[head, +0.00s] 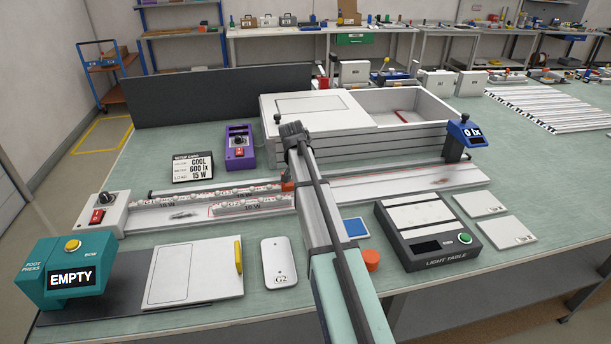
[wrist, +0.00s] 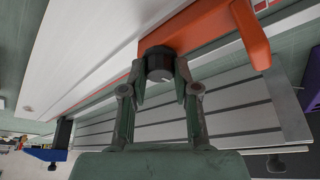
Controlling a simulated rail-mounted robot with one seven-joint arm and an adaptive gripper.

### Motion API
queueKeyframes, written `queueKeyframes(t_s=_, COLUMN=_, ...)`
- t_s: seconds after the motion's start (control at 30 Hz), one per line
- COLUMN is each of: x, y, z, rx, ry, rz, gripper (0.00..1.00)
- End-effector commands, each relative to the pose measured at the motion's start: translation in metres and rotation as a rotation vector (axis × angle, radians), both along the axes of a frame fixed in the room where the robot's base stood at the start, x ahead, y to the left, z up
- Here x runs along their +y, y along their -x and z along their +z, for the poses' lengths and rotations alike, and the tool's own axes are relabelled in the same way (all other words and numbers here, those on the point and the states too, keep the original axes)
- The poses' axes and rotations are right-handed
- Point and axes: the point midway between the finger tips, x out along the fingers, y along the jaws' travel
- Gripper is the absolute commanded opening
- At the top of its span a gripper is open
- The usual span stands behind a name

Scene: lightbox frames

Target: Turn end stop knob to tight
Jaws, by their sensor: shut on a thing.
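The end stop is an orange block (wrist: 200,30), seen at the top of the wrist view beside a white rail. A black round knob (wrist: 158,62) with a small white mark sits on its face. My gripper (wrist: 161,80) is shut on this knob, with one finger on either side of it. In the head view a small part of the orange end stop (head: 287,187) shows just left of my arm; my arm hides the knob and fingers there. Any tight or loose marking cannot be made out.
LED strips (head: 215,203) lie along the rail left of the end stop. A white control box (head: 101,212), a purple box (head: 240,147), a teal foot-press unit (head: 70,277) and a light table (head: 428,235) stand around.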

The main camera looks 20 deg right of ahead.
Motion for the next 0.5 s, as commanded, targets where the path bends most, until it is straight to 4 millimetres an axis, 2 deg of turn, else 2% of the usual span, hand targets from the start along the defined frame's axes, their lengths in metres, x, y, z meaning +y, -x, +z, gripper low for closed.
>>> queueKeyframes(t_s=0.03, x=0.0006, y=0.0008, z=-0.0011, rx=0.003, ry=-0.003, rz=0.000, gripper=0.00)
queueKeyframes(t_s=0.07, x=0.0006, y=0.0008, z=-0.0011, rx=0.003, ry=-0.003, rz=0.000, gripper=0.33)
queueKeyframes(t_s=0.1, x=0.0006, y=0.0008, z=-0.0011, rx=0.002, ry=-0.002, rz=0.001, gripper=0.48)
queueKeyframes(t_s=0.13, x=0.0006, y=0.0007, z=-0.0010, rx=0.002, ry=-0.002, rz=0.001, gripper=0.55)
queueKeyframes(t_s=0.5, x=0.0011, y=0.0009, z=0.0022, rx=0.000, ry=-0.001, rz=0.001, gripper=0.55)
